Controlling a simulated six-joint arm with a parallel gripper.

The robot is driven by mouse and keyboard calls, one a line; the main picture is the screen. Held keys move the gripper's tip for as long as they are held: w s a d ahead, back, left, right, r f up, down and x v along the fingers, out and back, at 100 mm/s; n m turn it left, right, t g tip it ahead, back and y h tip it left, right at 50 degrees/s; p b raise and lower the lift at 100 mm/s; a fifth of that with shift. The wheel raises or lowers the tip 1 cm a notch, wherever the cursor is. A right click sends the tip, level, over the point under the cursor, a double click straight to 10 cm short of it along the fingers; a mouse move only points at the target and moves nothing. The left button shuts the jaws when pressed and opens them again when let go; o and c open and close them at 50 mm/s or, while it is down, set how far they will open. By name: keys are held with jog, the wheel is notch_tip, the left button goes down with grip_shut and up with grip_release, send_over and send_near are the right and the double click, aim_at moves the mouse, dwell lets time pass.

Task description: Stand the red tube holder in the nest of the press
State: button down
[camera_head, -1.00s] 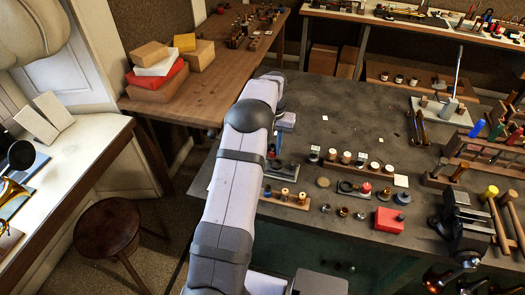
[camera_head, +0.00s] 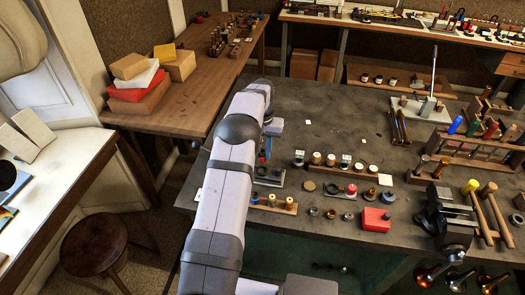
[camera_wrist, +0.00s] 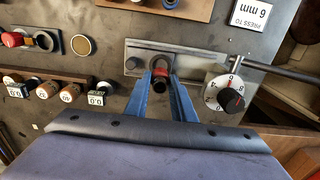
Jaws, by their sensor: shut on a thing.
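My gripper (camera_wrist: 160,97) has two blue fingers shut on the red tube holder (camera_wrist: 161,72), a small red and dark piece with a round dark end towards the wrist camera. The holder is over the press (camera_wrist: 199,60), a grey plate with a white numbered dial (camera_wrist: 229,92) and a long lever (camera_wrist: 285,70). A dark ring shape on the plate lies right behind the holder. I cannot tell whether the holder touches the nest or is just above it. In the head view my blue gripper (camera_head: 266,146) is partly behind my arm, over the grey press plate (camera_head: 270,178).
Left of the press in the wrist view is a wooden rack of small spools (camera_wrist: 47,90) and a plate with a red knob (camera_wrist: 14,39). A card reading "PRESS TO 6 mm" (camera_wrist: 250,14) lies beyond. A red block (camera_head: 376,219) and a vise (camera_head: 444,217) stand to the right.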

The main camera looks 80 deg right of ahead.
jog(key=shift+f+b, duration=1.15)
jog(key=shift+f, duration=1)
jog(key=shift+f+b, duration=0.7)
jog(key=shift+f, duration=0.5)
jog(key=c, duration=1.1)
grip_release()
jog(key=shift+r, duration=0.2)
jog(key=shift+r+p, duration=2.25)
jog(key=shift+r, duration=1.1)
